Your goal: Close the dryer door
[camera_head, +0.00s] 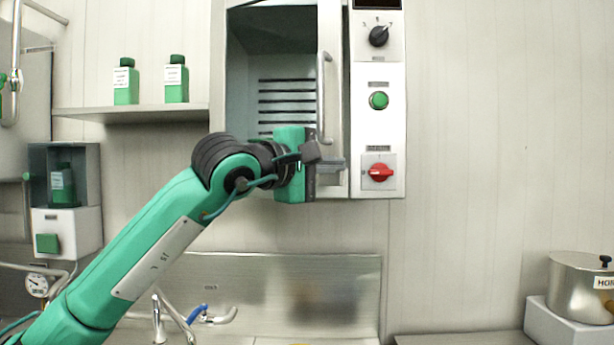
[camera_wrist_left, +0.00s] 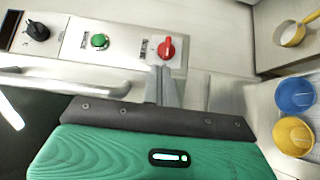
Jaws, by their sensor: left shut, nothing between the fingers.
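The dryer (camera_head: 270,60) is a wall cabinet with a dark interior and slotted back in the head view. Its door (camera_head: 333,50) stands open, seen as a narrow pale panel at the right side of the opening, with a vertical handle (camera_head: 325,95). The handle also shows in the wrist view (camera_wrist_left: 60,78). My left gripper (camera_head: 330,163) is in front of the door's lower part, below the handle. Its fingers (camera_wrist_left: 161,85) are together and empty. I cannot tell whether they touch the door. My right gripper is not in view.
A control panel (camera_head: 392,100) with a black knob, green button and red switch (camera_head: 381,172) is right of the door. Bottles stand on a shelf (camera_head: 150,113) at left. A steel pot (camera_head: 580,285) is at lower right. Blue (camera_wrist_left: 295,95) and yellow (camera_wrist_left: 293,136) containers show in the wrist view.

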